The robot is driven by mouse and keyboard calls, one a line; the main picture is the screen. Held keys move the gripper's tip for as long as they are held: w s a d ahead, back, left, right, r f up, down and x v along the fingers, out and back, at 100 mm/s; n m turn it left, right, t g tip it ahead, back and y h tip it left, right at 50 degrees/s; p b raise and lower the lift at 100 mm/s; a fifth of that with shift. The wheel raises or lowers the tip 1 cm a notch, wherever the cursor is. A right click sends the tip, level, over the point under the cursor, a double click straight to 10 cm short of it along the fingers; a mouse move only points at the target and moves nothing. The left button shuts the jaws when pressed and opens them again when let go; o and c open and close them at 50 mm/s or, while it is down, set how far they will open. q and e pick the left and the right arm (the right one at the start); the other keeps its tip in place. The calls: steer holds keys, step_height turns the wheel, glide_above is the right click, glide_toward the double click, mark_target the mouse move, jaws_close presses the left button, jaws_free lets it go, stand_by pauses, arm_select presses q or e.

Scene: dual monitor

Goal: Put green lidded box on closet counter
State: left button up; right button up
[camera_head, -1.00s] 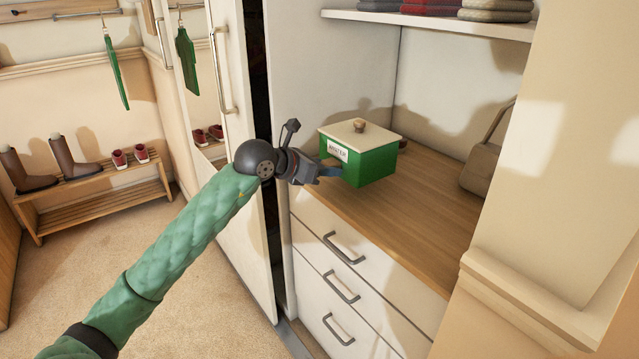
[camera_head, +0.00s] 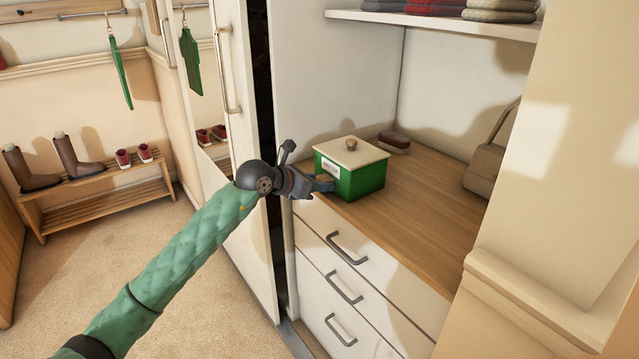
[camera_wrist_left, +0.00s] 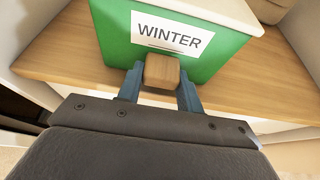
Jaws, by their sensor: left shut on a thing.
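The green box (camera_head: 362,181) has a cream lid (camera_head: 351,153) with a round wooden knob and a white label. In the left wrist view the label on the green box (camera_wrist_left: 205,58) reads WINTER. The box is at the closet counter (camera_head: 425,215), near its front left edge, and looks upright; I cannot tell for sure whether its base touches the wood. My left gripper (camera_head: 324,182) is at the box's label side. In the left wrist view its blue fingers (camera_wrist_left: 161,88) are shut on the wooden handle block (camera_wrist_left: 162,71) below the label. My right gripper is not in view.
A brown brush-like item (camera_head: 394,140) lies behind the box. A beige bag (camera_head: 484,168) stands at the counter's right. Folded clothes (camera_head: 500,10) lie on the shelf above. Drawers with handles (camera_head: 346,249) are below, and a sliding door (camera_head: 232,150) is at the left. The counter's middle is clear.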

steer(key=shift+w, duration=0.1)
arm_select(q)
steer(key=o, duration=1.2)
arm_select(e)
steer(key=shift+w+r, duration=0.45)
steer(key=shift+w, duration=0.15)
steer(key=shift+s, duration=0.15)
